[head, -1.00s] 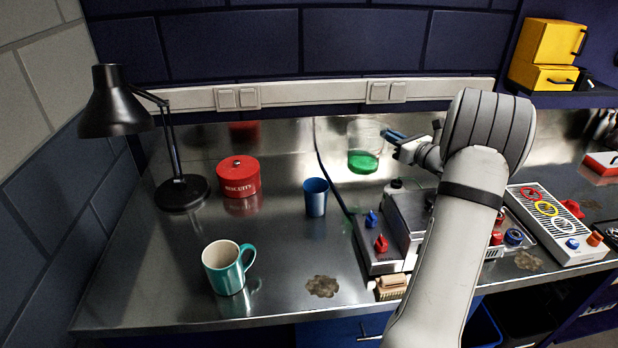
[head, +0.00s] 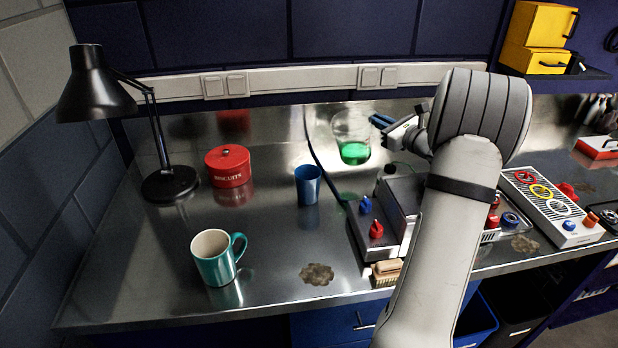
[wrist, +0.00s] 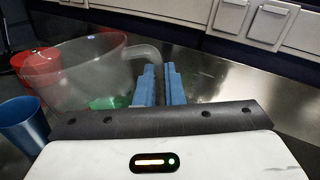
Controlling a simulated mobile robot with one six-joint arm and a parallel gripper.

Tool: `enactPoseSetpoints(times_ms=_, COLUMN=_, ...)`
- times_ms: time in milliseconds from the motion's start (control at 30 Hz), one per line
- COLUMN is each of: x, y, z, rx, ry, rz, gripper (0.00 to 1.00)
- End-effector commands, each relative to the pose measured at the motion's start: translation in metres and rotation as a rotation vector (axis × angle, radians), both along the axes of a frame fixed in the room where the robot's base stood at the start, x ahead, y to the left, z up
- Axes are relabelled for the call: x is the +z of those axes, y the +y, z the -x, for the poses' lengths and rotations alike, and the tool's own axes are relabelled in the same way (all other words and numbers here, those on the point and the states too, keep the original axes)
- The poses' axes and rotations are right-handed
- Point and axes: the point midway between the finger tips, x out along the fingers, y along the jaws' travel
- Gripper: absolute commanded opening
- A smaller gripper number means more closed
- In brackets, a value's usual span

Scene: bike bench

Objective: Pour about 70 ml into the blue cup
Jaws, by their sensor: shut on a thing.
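The blue cup (head: 308,186) stands upright on the steel bench, left of the device with knobs. It also shows at the left edge of the wrist view (wrist: 22,122). A clear jug (head: 350,130) with green liquid (head: 354,153) in its bottom is up in the air, behind and to the right of the cup. In the wrist view the jug's handle (wrist: 143,52) reaches to the blue fingertips of my gripper (wrist: 159,86). My gripper (head: 382,122) is shut on the jug. The jug looks close to upright, and its spout is not clear.
A red biscuit tin (head: 228,168), a black lamp (head: 170,184) and a teal mug (head: 215,262) stand to the left. The device with red and blue knobs (head: 372,238) sits right of the cup. A brush (head: 387,272) and a brown stain (head: 317,274) lie near the front.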

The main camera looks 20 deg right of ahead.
Motion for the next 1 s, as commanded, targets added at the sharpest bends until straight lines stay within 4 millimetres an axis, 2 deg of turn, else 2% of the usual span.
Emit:
enactPoseSetpoints(times_ms=400, x=-0.007, y=0.031, z=0.007, rx=0.001, ry=-0.06, rz=0.266, gripper=0.0)
enactPoseSetpoints(times_ms=600, x=0.014, y=0.051, z=0.01, rx=0.002, ry=-0.088, rz=0.394, gripper=0.0)
enactPoseSetpoints(times_ms=1000, x=0.02, y=0.073, z=0.015, rx=0.001, ry=-0.141, rz=0.639, gripper=0.0)
